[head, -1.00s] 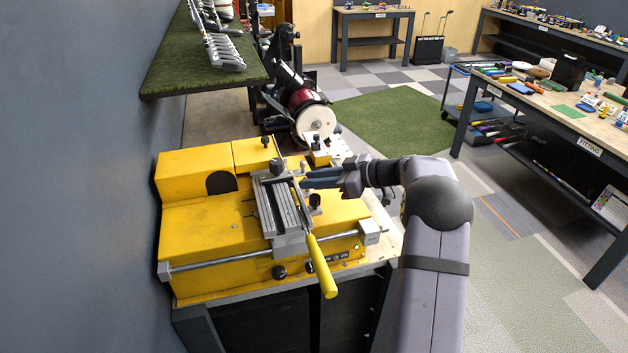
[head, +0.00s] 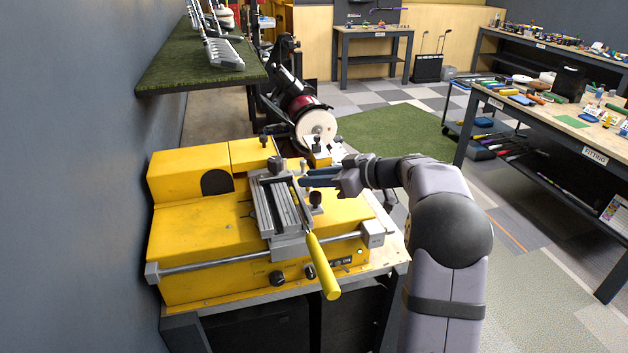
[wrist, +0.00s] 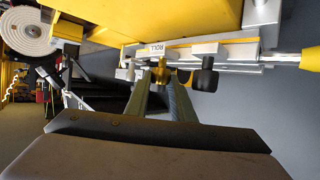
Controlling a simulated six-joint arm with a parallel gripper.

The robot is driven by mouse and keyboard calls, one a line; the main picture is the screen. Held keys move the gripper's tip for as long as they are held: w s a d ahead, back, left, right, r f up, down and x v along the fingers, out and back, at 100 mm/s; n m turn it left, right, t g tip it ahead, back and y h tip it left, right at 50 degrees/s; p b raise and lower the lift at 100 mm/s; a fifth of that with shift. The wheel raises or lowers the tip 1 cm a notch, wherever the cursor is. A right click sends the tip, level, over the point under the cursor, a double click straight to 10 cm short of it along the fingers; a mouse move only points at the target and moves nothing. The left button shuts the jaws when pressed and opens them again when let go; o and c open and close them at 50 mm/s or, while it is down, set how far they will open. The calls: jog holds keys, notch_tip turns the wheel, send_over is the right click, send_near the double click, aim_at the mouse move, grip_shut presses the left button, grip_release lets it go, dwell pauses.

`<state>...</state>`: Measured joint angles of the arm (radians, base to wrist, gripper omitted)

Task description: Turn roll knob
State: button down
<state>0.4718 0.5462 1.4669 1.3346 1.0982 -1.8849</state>
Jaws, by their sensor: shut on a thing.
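The yellow machine (head: 190,225) carries a grey slotted clamp carriage (head: 276,205). In the wrist view a small brass knob (wrist: 161,72) sits beside an upside-down label reading ROLL (wrist: 178,51); it is the roll knob. My gripper (wrist: 161,84) has its two fingers either side of this knob and is shut on it. In the head view my gripper (head: 303,178) reaches in from the right to the carriage's right side, and the brass knob cannot be made out there. A black knob (wrist: 206,78) stands just right of the fingers in the wrist view; it also shows in the head view (head: 316,199).
A yellow-handled lever (head: 323,268) slants down from the carriage front. A steel rail (head: 220,259) runs along the machine's front above black dials (head: 278,278). A grinding wheel (head: 316,127) stands behind.

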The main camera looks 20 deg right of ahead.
jog(key=c, duration=1.8)
grip_release()
jog(key=shift+s, duration=0.1)
jog(key=shift+s+d+r+b, duration=0.2)
jog(key=shift+s+d+b, duration=0.2)
jog(key=shift+d+b, duration=0.15)
jog(key=b+v, duration=0.2)
jog(key=v, duration=0.4)
jog(key=shift+b, duration=0.3)
jog(key=shift+o, duration=0.7)
jog(key=shift+a+r, duration=0.1)
jog(key=shift+a, duration=0.05)
